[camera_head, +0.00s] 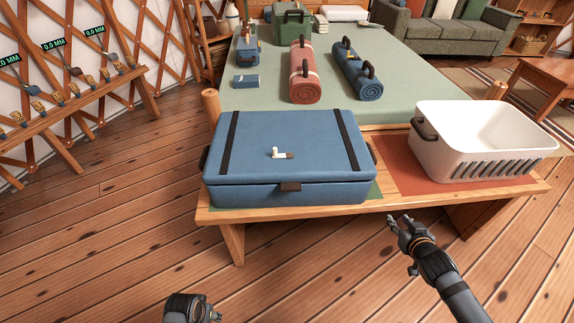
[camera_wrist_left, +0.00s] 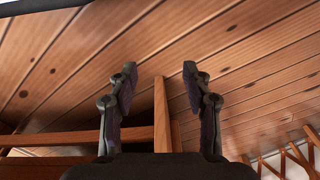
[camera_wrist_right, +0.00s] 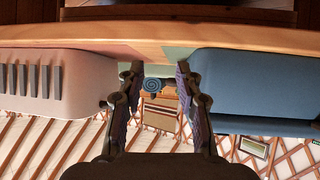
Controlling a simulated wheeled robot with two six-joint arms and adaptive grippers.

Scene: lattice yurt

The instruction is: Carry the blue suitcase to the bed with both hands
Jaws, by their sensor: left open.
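The blue suitcase (camera_head: 292,150) lies flat and closed on the wooden bench (camera_head: 235,230), over a green mat, with two dark straps and a dark handle at each end. The bed (camera_head: 400,80) with a green cover stands behind. My right gripper (camera_head: 401,222) is open and empty in front of the bench, right of the suitcase; its wrist view shows the suitcase (camera_wrist_right: 255,90) at right. My left gripper (camera_head: 192,308) is low in front, apart from the suitcase; its open fingers (camera_wrist_left: 159,75) show over floor.
A white basket (camera_head: 470,165) stands on a red mat to the right on the bench. The bed holds a red roll (camera_head: 305,75), a blue roll (camera_head: 357,75), a green case (camera_head: 292,24) and smaller blue items. A tool bench (camera_head: 70,105) stands left; floor between is clear.

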